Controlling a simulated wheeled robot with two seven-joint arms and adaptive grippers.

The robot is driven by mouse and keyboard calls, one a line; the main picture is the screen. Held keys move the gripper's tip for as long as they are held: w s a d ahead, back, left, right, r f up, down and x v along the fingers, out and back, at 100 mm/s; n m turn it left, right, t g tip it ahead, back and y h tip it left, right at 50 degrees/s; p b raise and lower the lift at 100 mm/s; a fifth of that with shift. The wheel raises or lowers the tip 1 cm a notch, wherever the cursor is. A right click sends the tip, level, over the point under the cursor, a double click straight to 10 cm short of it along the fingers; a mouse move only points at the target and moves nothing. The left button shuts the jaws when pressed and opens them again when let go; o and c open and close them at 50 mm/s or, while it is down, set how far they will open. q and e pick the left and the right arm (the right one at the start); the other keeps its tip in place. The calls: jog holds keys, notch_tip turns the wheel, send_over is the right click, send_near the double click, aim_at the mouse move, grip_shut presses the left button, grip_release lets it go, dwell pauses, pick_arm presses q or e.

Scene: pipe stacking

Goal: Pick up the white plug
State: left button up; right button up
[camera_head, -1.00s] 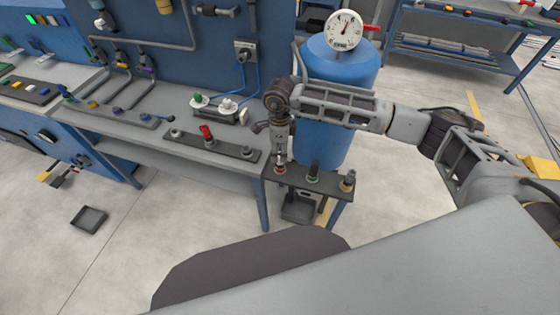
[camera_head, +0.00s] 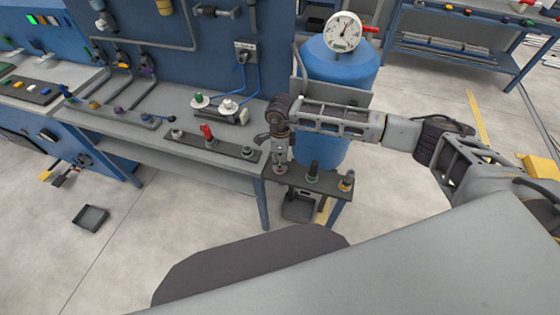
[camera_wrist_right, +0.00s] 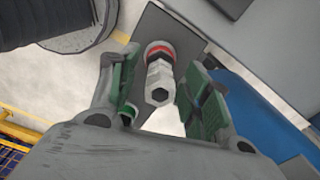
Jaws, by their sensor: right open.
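The pale plug (camera_wrist_right: 158,82), light grey-white with a hex end and a red ring at its base, stands upright on a dark rack plate (camera_wrist_right: 190,45). My right gripper (camera_wrist_right: 160,98) is open, with its green-padded fingers on either side of the plug and gaps showing between. In the head view the right gripper (camera_head: 280,160) points down at the left end of the small rack (camera_head: 325,187), and its fingers mostly hide the plug. My left gripper is not in view.
A blue tank (camera_head: 338,80) with a gauge (camera_head: 342,33) is close behind. The grey workbench (camera_head: 215,170) is to the left.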

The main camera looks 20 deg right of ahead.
jog(key=shift+c, duration=0.5)
grip_shut()
jog(key=shift+r, duration=0.15)
notch_tip(320, 180, up, 10)
jog(key=shift+f+b, duration=0.1)
jog(key=shift+b, duration=0.7)
notch_tip(320, 180, up, 8)
jog(key=p, duration=0.3)
dwell(1.3)
jog(key=shift+f, duration=0.1)
